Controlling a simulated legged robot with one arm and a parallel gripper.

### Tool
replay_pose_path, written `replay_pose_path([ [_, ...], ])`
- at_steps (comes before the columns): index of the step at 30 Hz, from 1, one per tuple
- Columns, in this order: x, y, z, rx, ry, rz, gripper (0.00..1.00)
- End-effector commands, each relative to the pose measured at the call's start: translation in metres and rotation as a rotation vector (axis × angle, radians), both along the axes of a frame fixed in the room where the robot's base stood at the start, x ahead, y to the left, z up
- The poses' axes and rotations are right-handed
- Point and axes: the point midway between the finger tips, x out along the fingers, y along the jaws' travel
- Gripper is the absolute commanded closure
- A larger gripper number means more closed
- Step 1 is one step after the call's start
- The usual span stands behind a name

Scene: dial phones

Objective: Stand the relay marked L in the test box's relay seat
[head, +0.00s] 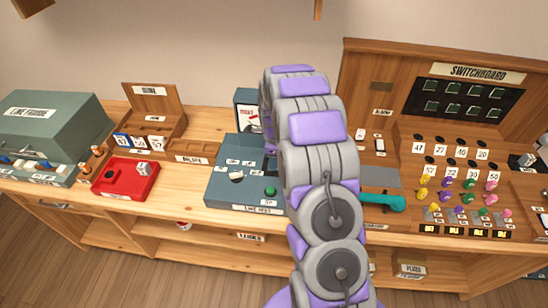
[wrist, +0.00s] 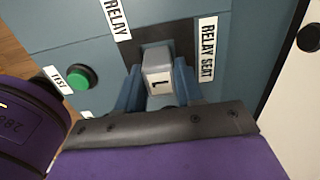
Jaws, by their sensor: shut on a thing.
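In the wrist view the relay marked L (wrist: 158,65) is a small light grey block. The blue fingers of my gripper (wrist: 157,88) are shut on its two sides. The relay is over the dark recessed patch beside the RELAY SEAT label (wrist: 207,50) on the blue-grey test box (wrist: 75,22). I cannot tell whether its base is in the seat or just above it. In the head view the test box (head: 222,193) stands on the bench, and my arm hides the gripper, the relay and the box's right part.
The test box has a green TEST button (wrist: 81,77) left of my gripper. A red tray (head: 125,180) with a grey block sits to the left. A teal handset-like handle (head: 385,201) lies right of my arm, before the switchboard (head: 470,90).

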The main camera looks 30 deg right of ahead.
Motion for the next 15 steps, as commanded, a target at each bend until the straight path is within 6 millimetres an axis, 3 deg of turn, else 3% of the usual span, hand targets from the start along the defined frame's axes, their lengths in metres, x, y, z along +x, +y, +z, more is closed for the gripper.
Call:
replay_pose_path([
  [1,0.0002,-0.0001,0.0004,-0.001,-0.001,0.0,0.91],
  [2,0.0002,-0.0001,0.0005,-0.001,-0.001,0.0,0.61],
  [3,0.0002,0.0,0.0005,-0.001,-0.001,0.0,0.57],
  [10,0.0002,0.0,0.0005,0.0,0.0,0.0,0.35],
  [15,0.0003,0.0001,0.0005,-0.001,-0.001,0.0,0.34],
])
